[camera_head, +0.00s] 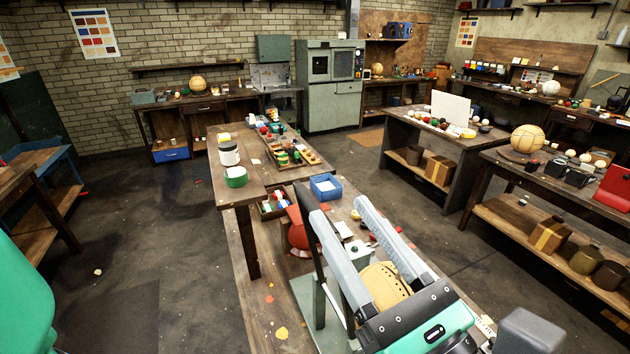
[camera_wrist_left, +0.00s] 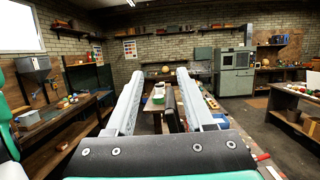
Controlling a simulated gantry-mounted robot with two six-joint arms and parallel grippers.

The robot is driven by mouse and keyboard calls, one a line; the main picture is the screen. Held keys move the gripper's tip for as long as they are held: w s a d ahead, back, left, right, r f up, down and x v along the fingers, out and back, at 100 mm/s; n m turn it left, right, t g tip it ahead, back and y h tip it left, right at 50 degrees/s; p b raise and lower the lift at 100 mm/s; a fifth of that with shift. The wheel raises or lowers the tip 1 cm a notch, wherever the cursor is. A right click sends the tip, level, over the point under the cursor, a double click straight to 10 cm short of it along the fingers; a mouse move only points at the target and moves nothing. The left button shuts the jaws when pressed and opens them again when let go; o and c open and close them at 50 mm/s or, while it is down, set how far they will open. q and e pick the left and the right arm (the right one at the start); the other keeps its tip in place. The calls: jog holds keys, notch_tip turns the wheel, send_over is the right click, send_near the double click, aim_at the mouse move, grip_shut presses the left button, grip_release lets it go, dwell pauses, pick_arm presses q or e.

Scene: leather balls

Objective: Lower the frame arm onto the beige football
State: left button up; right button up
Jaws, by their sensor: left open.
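The beige football (camera_head: 385,284) sits low on the near workbench, partly hidden behind my left gripper. The frame arm looks to be the long dark bar (camera_head: 306,208), raised and tilted beside the gripper's left finger in the head view. In the left wrist view a dark upright bar (camera_wrist_left: 171,108) shows between the fingers, nearer the right one. My left gripper (camera_head: 332,194) is open, its grey fingers wide apart above the football. I cannot tell whether a finger touches the bar. The fingers also show in the left wrist view (camera_wrist_left: 154,74). My right gripper is not in view.
A red round thing (camera_head: 298,232) and a blue box (camera_head: 326,187) lie near the bar. A white and black jar (camera_head: 228,152), a green container (camera_head: 236,177) and a tray of coloured items (camera_head: 298,157) stand farther along the bench. The floor to the left is mostly clear.

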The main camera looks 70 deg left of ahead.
aim_at(316, 207)
pick_arm(q)
notch_tip(316, 207, down, 6)
jog(key=w+d+t+h, duration=0.1)
jog(key=t+h, duration=0.1)
jog(key=h, duration=0.1)
jog(key=shift+m, duration=0.4)
jog(key=a, duration=0.3)
jog(key=s+a+p, duration=0.1)
jog(key=a, duration=0.3)
jog(key=a+p, duration=0.1)
jog(key=a, duration=0.3)
jog(key=shift+s+a, duration=0.15)
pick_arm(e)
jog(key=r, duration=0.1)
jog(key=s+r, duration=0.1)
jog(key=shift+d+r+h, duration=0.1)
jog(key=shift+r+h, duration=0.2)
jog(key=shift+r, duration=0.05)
pick_arm(q)
grip_shut()
jog(key=shift+r, duration=0.1)
